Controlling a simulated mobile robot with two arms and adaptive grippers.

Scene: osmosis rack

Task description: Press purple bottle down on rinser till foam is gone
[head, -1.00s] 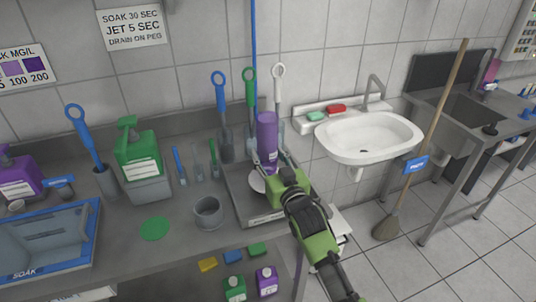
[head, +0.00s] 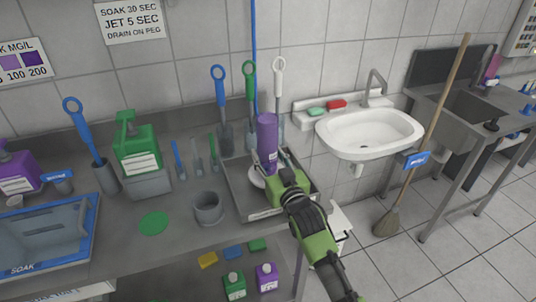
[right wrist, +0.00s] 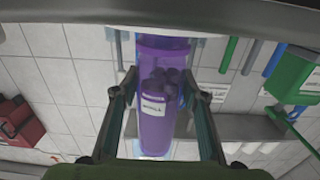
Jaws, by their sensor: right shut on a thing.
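The purple bottle (head: 267,138) stands upright and inverted-looking over the grey rinser tray (head: 243,206) in the head view. My right gripper (head: 275,170) is shut on the bottle's lower part. In the right wrist view the bottle (right wrist: 158,100) sits between the two fingers of my right gripper (right wrist: 163,95). A round white rinser part (head: 257,181) shows just left of the bottle's lower end. The bottle's lower end is hidden by my gripper, so I cannot tell whether it touches the rinser. Foam cannot be made out. My left gripper is not in view.
Brushes with blue, green and white handles (head: 249,85) stand behind the tray. A grey cup (head: 208,208) stands left of it, and a green jug (head: 137,145) farther left. A white sink (head: 368,135) hangs at the right, with a broom (head: 430,140) beside it.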

